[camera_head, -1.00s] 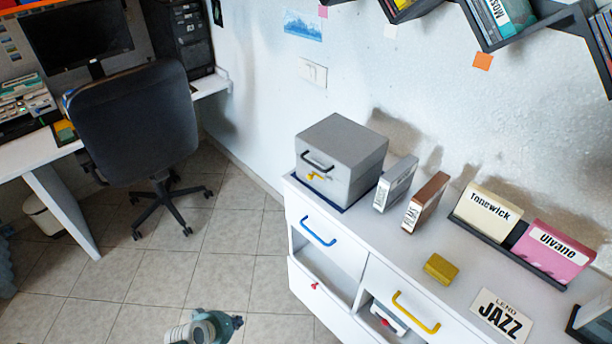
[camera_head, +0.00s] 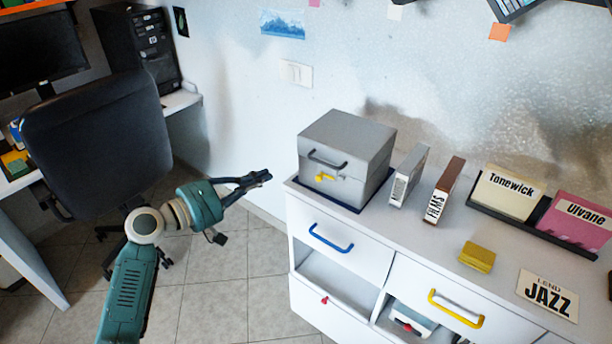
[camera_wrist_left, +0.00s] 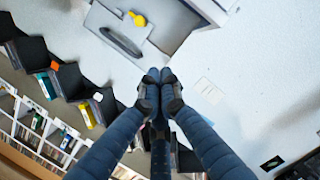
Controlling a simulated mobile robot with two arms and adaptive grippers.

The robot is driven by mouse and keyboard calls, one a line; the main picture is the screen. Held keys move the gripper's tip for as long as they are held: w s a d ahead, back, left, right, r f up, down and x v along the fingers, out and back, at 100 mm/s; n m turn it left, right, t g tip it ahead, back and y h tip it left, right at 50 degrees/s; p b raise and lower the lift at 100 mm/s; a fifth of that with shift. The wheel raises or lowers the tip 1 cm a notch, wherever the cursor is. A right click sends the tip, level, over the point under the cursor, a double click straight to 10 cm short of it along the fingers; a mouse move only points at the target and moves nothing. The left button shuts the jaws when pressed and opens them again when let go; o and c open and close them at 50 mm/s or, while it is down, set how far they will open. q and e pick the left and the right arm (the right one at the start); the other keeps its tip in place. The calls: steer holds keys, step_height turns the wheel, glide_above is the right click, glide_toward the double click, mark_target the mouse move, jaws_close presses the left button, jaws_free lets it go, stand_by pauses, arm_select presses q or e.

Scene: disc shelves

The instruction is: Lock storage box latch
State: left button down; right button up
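The grey storage box (camera_head: 345,160) stands closed on a dark blue mat at the left end of the white cabinet. Its front has a black handle (camera_head: 327,160) with a small yellow latch (camera_head: 325,178) below it; the latch looks roughly sideways. My left gripper (camera_head: 268,175) is in the air left of the box front, apart from it. In the left wrist view its fingertips (camera_wrist_left: 157,76) are together with nothing seen between them. That view also shows the yellow latch (camera_wrist_left: 137,18) and black handle (camera_wrist_left: 120,42) beyond the fingertips. My right gripper is not in view.
Right of the box stand a grey disc case (camera_head: 408,176), a brown one (camera_head: 442,191) and a black rack with labelled dividers. A yellow block (camera_head: 477,256) lies in front. The cabinet (camera_head: 306,222) has blue-handled and yellow-handled drawers. An office chair (camera_head: 95,140) stands at left.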

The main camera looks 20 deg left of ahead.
arm_select(q)
steer(key=p+x, duration=0.1)
steer(key=x, duration=0.2)
steer(key=s+d+p+x, duration=0.1)
steer(key=x, duration=0.3)
steer(key=d+f+p+x, duration=0.1)
steer(key=x, duration=0.2)
steer(key=shift+w+d+f, duration=0.1)
steer(key=shift+w+d, duration=0.1)
steer(key=shift+s+d+f+p, duration=0.15)
steer(key=shift+s+d+p, duration=0.15)
steer(key=shift+d, duration=0.2)
steer(key=shift+w+f, duration=0.1)
steer(key=shift+f, duration=0.05)
